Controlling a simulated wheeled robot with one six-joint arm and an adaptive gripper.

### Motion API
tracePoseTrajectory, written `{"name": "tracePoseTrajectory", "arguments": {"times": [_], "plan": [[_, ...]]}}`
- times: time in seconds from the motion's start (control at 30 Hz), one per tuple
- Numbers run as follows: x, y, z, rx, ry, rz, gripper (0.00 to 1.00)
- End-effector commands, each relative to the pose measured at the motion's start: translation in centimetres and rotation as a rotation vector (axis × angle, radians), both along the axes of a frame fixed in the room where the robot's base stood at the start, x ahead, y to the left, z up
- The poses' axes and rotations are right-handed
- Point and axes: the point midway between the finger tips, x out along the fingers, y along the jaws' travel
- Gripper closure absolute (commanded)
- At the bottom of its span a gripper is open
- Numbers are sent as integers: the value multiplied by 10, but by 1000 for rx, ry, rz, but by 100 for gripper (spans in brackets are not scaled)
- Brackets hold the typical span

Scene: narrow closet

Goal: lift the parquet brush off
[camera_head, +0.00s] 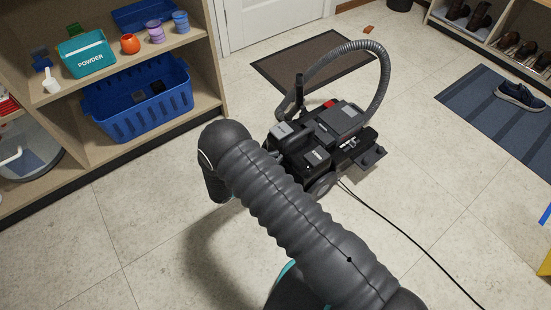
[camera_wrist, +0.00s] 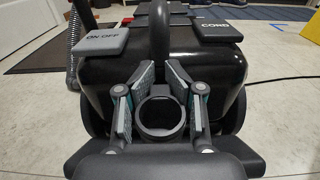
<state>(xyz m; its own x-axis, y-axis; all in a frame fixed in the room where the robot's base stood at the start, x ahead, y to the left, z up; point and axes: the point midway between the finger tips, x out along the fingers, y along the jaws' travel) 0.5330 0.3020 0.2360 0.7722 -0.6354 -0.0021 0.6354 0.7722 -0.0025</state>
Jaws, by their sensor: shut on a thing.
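A black upright handle (camera_wrist: 160,30) rises just beyond the fingertips. In the head view my arm hides the gripper and the brush.
The vacuum's ribbed hose (camera_head: 382,75) arches over it, and a black cord (camera_head: 415,245) runs along the floor to the right. A shelf holds a blue basket (camera_head: 140,118) and a teal powder box (camera_head: 85,55) at left. A striped mat (camera_head: 475,110) with a shoe lies right.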

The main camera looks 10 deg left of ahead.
Motion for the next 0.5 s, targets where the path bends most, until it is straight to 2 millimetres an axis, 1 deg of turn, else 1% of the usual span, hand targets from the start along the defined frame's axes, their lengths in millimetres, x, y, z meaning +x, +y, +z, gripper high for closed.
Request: {"name": "tracePoseTrajectory", "arguments": {"times": [0.03,0.5], "plan": [[0,4,8,1,-8,5,100],[2,0,27,1,-7,-3,100]]}}
